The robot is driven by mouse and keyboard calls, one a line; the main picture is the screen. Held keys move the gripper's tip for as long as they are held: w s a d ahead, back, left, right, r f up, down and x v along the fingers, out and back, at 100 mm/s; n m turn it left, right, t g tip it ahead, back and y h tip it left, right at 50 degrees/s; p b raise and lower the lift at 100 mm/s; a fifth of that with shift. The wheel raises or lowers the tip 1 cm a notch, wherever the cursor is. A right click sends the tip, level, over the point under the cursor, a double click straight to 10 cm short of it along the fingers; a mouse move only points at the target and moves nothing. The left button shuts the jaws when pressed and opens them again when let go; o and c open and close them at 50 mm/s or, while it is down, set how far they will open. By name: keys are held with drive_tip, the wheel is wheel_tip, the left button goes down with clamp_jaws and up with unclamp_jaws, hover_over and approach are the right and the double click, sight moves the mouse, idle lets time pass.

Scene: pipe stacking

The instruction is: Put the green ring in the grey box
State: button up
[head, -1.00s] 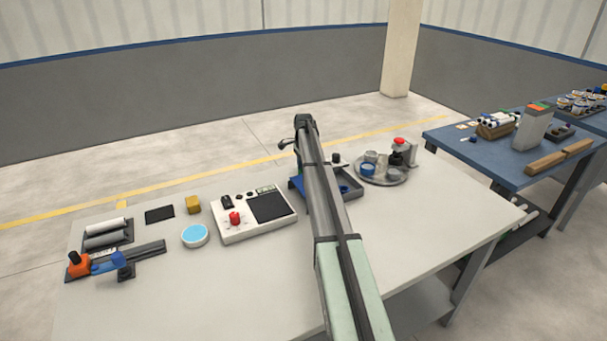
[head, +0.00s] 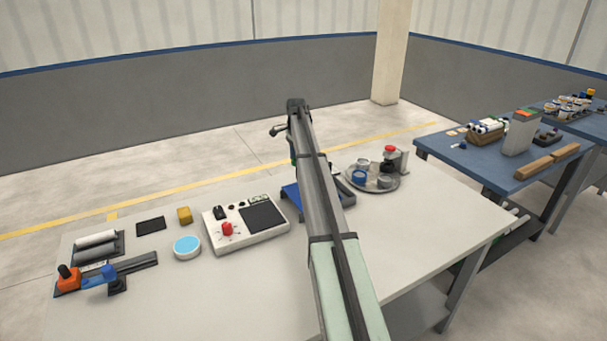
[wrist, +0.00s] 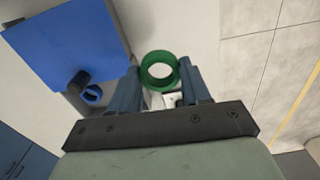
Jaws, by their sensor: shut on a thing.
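My gripper (wrist: 159,67) is shut on the green ring (wrist: 147,79) in the wrist view, with one dark finger on each side of it. The ring's round opening faces the camera. A grey box (head: 343,194) with a blue panel (head: 291,196) stands on the table, largely behind my arm. In the wrist view the blue panel (wrist: 65,45) lies left of the ring, with a dark knob and a blue ring (wrist: 92,94) beside its lower edge. The box's inside is mostly hidden.
A white device with a red knob (head: 227,229) stands left of my arm. A round tray (head: 375,187) with cups and a red-topped item is on the right. A blue-topped disc (head: 187,246) lies farther left. The front of the table (head: 210,300) is clear.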

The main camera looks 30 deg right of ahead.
drive_tip(key=s+d+r, duration=0.1)
drive_tip(key=s+d, duration=0.6)
drive_tip(key=s, duration=0.3)
drive_tip(key=shift+n, duration=0.3)
drive_tip(key=shift+d+f, duration=0.15)
drive_tip(key=shift+f, duration=4.65)
drive_tip(key=o, duration=0.6)
drive_tip(key=shift+f, duration=0.15)
drive_tip(key=shift+c, duration=0.2)
drive_tip(key=shift+o, duration=0.9)
drive_tip(key=shift+w, duration=0.1)
wheel_tip(320, 180, up, 12)
drive_tip(key=shift+r, duration=0.2)
